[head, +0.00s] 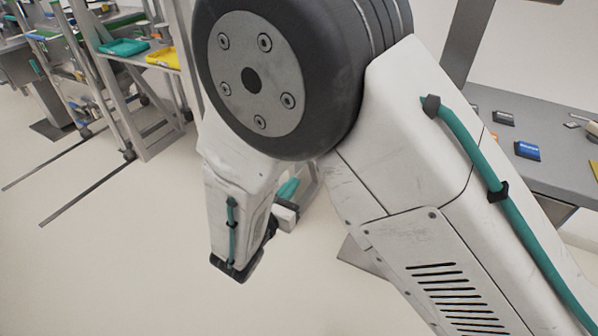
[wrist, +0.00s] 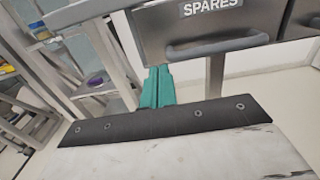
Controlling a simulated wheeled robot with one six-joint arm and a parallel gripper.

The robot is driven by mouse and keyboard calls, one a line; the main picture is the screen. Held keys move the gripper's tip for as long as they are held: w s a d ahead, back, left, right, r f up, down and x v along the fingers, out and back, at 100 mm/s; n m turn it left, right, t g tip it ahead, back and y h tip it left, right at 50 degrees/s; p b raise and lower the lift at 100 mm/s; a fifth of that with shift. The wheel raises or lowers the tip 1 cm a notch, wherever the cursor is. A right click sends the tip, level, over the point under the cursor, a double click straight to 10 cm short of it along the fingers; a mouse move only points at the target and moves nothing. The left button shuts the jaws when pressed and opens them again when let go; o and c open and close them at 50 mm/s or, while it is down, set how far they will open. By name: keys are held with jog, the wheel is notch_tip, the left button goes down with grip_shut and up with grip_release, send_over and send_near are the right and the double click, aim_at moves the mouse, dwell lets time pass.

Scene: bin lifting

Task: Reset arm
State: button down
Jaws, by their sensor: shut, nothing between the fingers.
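My arm fills the middle of the head view, folded downward, with its big dark joint at the top. My gripper (wrist: 157,78) shows in the wrist view as two teal fingers side by side, shut and empty. In the head view a small teal part of it (head: 289,188) shows beside the lower arm link, mostly hidden by the arm. In the wrist view the fingers appear in front of a grey drawer labelled SPARES (wrist: 240,28); I cannot tell the gap between them.
A grey shelf rack (head: 150,105) at left holds a teal tray (head: 123,47) and a yellow tray (head: 163,58). A grey workbench (head: 560,172) at right carries a blue box (head: 527,150) and other small items. Open floor (head: 100,260) lies at lower left.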

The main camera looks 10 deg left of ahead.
jog(key=shift+s+a, duration=0.1)
jog(key=shift+s, duration=0.15)
jog(key=s+d+r+m+g+h, duration=0.2)
jog(key=s+d+m+g, duration=0.1)
jog(key=d+m+g, duration=0.3)
jog(key=s+d+r+m+g+h, duration=0.1)
jog(key=s+d+r+m+g, duration=0.25)
jog(key=d, duration=0.55)
jog(key=s+d+r+m+g+h, duration=0.2)
jog(key=s+d+m+g, duration=0.1)
jog(key=d+m+g, duration=0.3)
jog(key=s+d+r+m+y, duration=1.1)
jog(key=s+d+r+m, duration=0.2)
jog(key=m, duration=0.3)
jog(key=shift+s+d+r, duration=0.2)
jog(key=shift+s+d, duration=0.05)
jog(key=shift+d, duration=0.5)
